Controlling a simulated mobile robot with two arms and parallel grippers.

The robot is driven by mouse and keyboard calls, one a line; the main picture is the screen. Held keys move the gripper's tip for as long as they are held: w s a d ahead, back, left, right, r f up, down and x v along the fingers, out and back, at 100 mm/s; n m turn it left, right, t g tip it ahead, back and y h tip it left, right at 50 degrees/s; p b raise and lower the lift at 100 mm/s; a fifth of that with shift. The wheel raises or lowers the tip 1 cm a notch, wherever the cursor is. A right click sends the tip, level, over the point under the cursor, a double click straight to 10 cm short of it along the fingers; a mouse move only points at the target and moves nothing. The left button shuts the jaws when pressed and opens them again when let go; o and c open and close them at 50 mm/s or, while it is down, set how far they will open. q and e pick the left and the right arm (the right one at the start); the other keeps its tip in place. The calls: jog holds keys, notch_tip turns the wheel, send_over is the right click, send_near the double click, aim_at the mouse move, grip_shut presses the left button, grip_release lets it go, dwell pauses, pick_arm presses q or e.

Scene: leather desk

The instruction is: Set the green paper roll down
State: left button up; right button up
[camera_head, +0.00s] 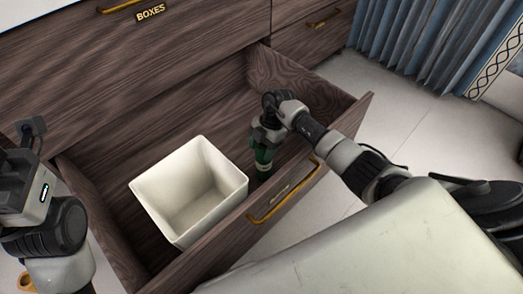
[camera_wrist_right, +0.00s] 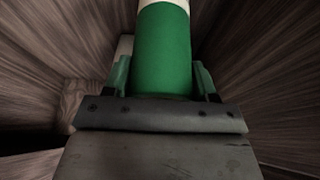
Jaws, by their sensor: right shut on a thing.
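The green paper roll (camera_head: 264,160) is upright inside the open wooden drawer (camera_head: 215,275), to the right of a white bin. In the right wrist view the roll (camera_wrist_right: 162,52) shows green with a pale band at its far end. My right gripper (camera_head: 263,147) is shut on the roll from above, with a finger on each side of it. Whether the roll's lower end touches the drawer floor cannot be told. My left arm shows at the left edge of the head view, but its fingertips are not visible.
An empty white square bin (camera_head: 190,190) stands in the drawer just left of the roll. The drawer's front panel with a brass handle (camera_head: 283,192) is close to my right gripper. A closed drawer labelled BOXES (camera_head: 150,12) is above. Blue curtains (camera_head: 425,40) hang at the right.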

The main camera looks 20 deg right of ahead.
jog(key=o, duration=1.3)
